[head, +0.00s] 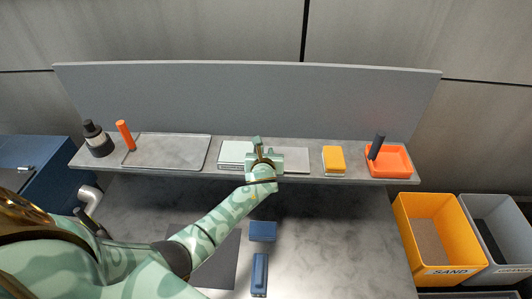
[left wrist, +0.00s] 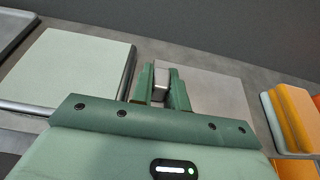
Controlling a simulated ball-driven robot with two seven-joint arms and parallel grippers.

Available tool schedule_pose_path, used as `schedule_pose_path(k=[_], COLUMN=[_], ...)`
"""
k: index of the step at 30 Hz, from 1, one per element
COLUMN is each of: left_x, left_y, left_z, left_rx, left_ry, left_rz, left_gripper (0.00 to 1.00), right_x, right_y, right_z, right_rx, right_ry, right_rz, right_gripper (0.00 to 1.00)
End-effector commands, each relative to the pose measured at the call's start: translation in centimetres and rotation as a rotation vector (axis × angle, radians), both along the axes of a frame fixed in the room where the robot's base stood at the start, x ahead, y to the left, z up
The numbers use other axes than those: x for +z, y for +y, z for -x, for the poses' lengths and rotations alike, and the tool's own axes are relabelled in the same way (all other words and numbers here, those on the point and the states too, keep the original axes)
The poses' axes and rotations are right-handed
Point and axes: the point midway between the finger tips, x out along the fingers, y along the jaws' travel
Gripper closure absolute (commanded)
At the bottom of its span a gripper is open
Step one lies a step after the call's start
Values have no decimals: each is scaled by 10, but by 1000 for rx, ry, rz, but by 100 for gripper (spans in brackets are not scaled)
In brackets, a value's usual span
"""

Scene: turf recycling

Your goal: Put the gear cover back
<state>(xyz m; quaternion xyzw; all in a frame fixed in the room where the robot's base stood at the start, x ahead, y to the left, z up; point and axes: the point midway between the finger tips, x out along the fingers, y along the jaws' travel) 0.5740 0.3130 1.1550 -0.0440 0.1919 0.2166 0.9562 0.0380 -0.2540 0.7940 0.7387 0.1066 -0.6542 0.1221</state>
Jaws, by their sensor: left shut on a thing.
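My left gripper (head: 259,146) reaches over the shelf. In the left wrist view its fingers (left wrist: 161,82) are shut on a small silver-grey block-like part (left wrist: 161,76). Most of that part is hidden between the fingers, so I cannot tell what it belongs to. A pale green flat-topped panel (head: 234,151), perhaps the gear cover, lies just left of the gripper and also shows in the left wrist view (left wrist: 75,72). A plain grey plate (head: 296,159) lies just right of the gripper. My right gripper is not in view.
Blue blocks (head: 262,231) lie on the lower table. A back panel (head: 240,100) rises behind the shelf.

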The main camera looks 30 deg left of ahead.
Motion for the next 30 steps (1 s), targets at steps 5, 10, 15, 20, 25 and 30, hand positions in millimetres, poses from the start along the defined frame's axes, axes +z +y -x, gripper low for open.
schedule_pose_path(k=[5, 10, 15, 20, 25, 30], left_x=[-1, -5, -4, -6, -2, 11], left_y=[0, 0, 0, 1, -2, -16], left_z=[-1, -1, 0, 0, 7, 35], left_rx=[-1, -1, -1, 1, 1, -1], left_ry=[-2, -2, -2, 2, 1, 3], left_rz=[0, 0, 0, -1, -1, -1], left_gripper=[100, 100, 58, 58, 58, 58], right_x=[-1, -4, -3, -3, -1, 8], right_y=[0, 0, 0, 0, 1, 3], right_z=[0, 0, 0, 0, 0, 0], right_rx=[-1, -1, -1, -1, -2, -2], right_ry=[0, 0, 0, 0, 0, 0], right_rz=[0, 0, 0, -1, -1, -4], right_gripper=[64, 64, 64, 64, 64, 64])
